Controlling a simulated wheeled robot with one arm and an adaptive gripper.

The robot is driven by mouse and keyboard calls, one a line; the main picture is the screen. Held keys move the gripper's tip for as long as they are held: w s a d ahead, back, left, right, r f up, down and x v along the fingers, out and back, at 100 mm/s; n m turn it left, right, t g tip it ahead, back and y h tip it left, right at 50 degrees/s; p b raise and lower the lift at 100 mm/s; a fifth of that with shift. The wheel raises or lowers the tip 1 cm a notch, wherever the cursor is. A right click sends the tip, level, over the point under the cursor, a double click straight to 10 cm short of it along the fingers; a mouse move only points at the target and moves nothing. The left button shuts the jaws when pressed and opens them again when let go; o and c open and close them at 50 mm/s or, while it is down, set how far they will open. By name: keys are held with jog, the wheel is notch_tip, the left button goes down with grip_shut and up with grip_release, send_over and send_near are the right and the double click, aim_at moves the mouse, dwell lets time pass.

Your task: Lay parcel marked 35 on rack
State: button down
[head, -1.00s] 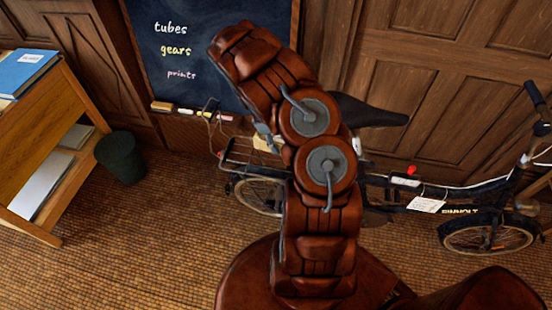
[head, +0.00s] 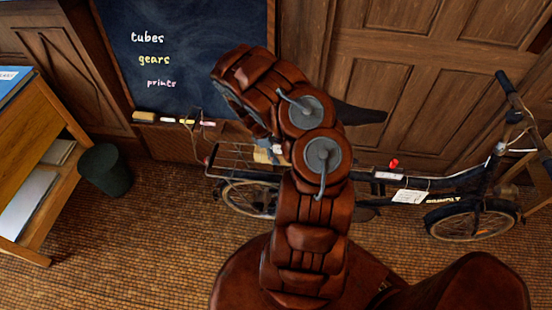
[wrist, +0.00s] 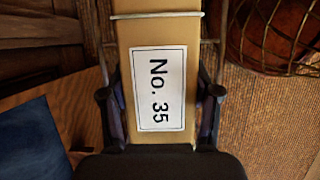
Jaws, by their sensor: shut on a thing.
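The parcel marked No. 35 (wrist: 188,90) is a long tan box with a white label and a pale band across it. In the wrist view it lies between the two fingers of my gripper (wrist: 160,100), which is shut on it. In the head view my arm hides the gripper and most of what it holds. The rack (head: 228,177) is the wire carrier at the rear of the dark bicycle, left of my arm. A small tan patch (head: 262,156) shows by the rack's right end; I cannot tell whether it is the parcel.
The bicycle (head: 455,190) stands along the wooden doors (head: 415,75), its handlebar at the right. A chalkboard (head: 185,75) is behind the rack. A wooden desk (head: 45,125) and dark bin (head: 106,170) stand at the left. The floor (head: 150,235) between is clear.

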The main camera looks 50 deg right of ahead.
jog(key=shift+f, duration=1.8)
jog(key=shift+f, duration=0.2)
jog(key=shift+c, duration=1.2)
grip_release()
jog(key=shift+r, duration=0.1)
